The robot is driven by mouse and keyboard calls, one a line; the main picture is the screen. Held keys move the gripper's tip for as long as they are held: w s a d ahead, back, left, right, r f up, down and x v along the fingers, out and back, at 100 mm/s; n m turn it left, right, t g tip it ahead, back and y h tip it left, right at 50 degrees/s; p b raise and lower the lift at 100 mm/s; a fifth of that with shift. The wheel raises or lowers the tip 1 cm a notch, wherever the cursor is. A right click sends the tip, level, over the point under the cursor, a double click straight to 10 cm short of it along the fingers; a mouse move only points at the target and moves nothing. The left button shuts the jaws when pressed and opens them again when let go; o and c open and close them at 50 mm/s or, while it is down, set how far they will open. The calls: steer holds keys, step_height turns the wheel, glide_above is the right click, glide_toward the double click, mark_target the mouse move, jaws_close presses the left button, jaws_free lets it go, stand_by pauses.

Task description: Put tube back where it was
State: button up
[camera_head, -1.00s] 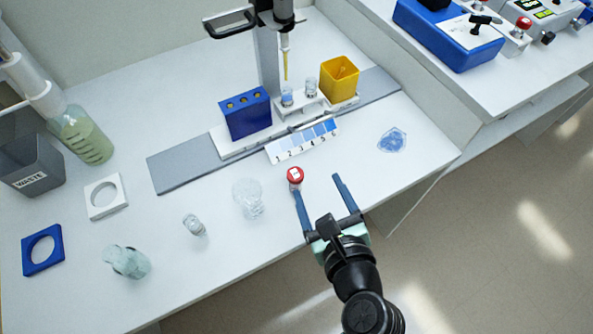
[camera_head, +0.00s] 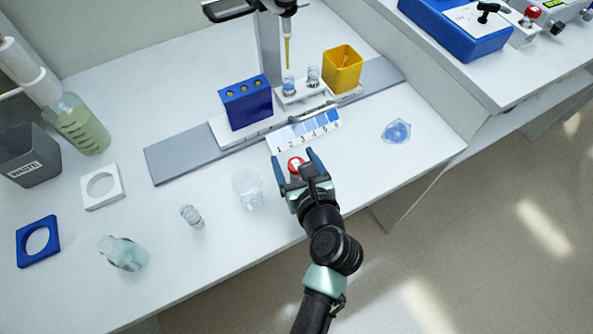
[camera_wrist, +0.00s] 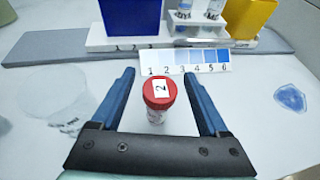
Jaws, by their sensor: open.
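A red-capped tube (camera_head: 295,164) stands on the white bench. Its cap bears a "2" label, and it also shows in the wrist view (camera_wrist: 158,91). My gripper (camera_head: 293,157) is open, with one blue finger on each side of the tube. In the wrist view the tube is between the fingers (camera_wrist: 158,75), with a gap on both sides. A white holder (camera_head: 303,97) with two clear vials stands behind, below a pipette (camera_head: 287,40). A blue rack (camera_head: 246,104) with several holes stands left of it.
A numbered blue colour strip (camera_head: 306,134) lies just behind the tube. A clear beaker (camera_head: 248,188) is close on the left, with a small vial (camera_head: 191,216) farther left. A yellow box (camera_head: 342,69) stands at the back. A blue puddle-like patch (camera_head: 396,131) lies right.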

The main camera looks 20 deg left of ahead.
steer(key=shift+x, duration=0.8)
jaws_close()
steer(key=shift+r, duration=0.1)
